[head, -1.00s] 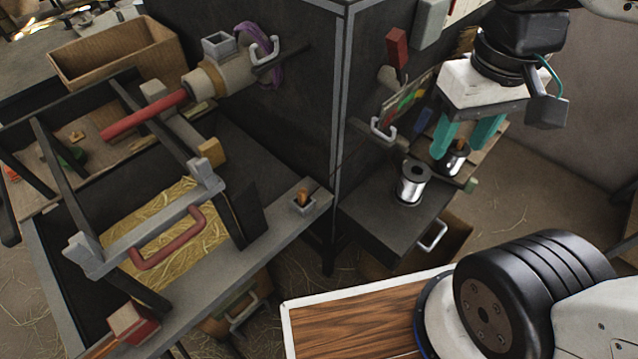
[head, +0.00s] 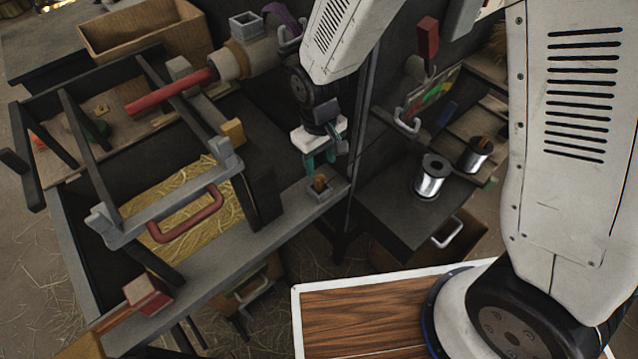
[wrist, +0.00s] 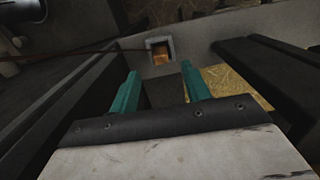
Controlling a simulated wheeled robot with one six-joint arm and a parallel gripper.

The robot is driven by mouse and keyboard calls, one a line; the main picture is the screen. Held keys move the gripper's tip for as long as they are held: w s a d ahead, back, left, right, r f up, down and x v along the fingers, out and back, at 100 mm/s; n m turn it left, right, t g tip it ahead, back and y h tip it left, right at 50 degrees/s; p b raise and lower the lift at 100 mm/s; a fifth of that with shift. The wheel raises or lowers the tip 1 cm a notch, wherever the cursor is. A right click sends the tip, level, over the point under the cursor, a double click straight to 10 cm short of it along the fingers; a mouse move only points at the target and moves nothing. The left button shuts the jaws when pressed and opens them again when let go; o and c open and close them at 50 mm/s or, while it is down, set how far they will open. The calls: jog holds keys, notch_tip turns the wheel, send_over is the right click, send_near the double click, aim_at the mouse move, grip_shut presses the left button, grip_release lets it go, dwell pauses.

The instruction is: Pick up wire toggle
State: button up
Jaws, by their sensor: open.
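The wire toggle appears to be the small orange-brown piece (head: 320,182) standing in a square grey socket (head: 318,194) on the right end of the machine's front rail. In the wrist view, the orange-brown piece (wrist: 160,56) sits inside the socket, just beyond and between the fingertips. My gripper (head: 320,163) has teal fingers, is open and empty, and hangs a little above and behind the socket. It also shows in the wrist view (wrist: 160,74). The fingers appear apart from the toggle.
A frame with a red handle (head: 190,222) stands over straw at the left. A dark post (head: 264,198) rises left of the socket. A dark upright wall stands behind my gripper. Two wire spools, one at the front (head: 431,178) and one behind (head: 474,155), stand at the right.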

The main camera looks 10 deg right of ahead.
aim_at(319, 177)
jog(key=shift+w+a+t, duration=0.15)
jog(key=shift+w+t, duration=0.15)
jog(key=shift+w, duration=0.05)
jog(key=shift+f, duration=0.45)
jog(key=f, duration=0.5)
jog(key=shift+s+f, duration=0.25)
jog(key=shift+s, duration=0.05)
jog(key=shift+f, duration=0.55)
jog(key=c, duration=0.9)
